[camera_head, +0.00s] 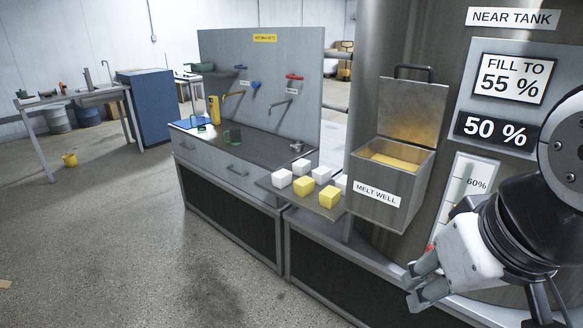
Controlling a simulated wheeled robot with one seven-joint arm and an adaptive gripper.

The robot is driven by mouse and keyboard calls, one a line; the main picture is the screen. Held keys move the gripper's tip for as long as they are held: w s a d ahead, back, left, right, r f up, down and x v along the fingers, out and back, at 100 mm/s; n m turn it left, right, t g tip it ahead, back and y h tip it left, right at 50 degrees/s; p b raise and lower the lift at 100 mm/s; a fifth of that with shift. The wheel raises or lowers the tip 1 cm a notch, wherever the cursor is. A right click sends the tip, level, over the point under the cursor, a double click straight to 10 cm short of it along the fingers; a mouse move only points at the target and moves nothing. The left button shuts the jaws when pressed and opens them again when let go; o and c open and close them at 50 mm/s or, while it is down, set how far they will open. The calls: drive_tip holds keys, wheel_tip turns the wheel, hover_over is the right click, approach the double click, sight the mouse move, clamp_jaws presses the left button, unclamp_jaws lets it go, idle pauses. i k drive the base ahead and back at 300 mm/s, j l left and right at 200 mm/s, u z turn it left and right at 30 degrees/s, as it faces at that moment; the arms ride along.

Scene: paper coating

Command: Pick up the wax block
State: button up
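Several wax-like blocks lie on a small tray (270,185) beside the melt well. My gripper (417,284) is at the lower right, in front of the tank, apart from all blocks. Its fingers are spread and empty.
The open melt well (392,205) holds yellow material and stands right of the tray, between blocks and tank. Tank signs read "FILL TO 55 %" (512,78) and "50 %" (495,132).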

sight(282, 179)
drive_tip(key=i+u, duration=0.1)
drive_tip(key=i, duration=0.6)
drive_tip(key=i+u, duration=0.1)
drive_tip(key=i, duration=0.55)
drive_tip(key=i+l+u, duration=0.1)
drive_tip(key=i, duration=0.6)
drive_tip(key=l, duration=0.1)
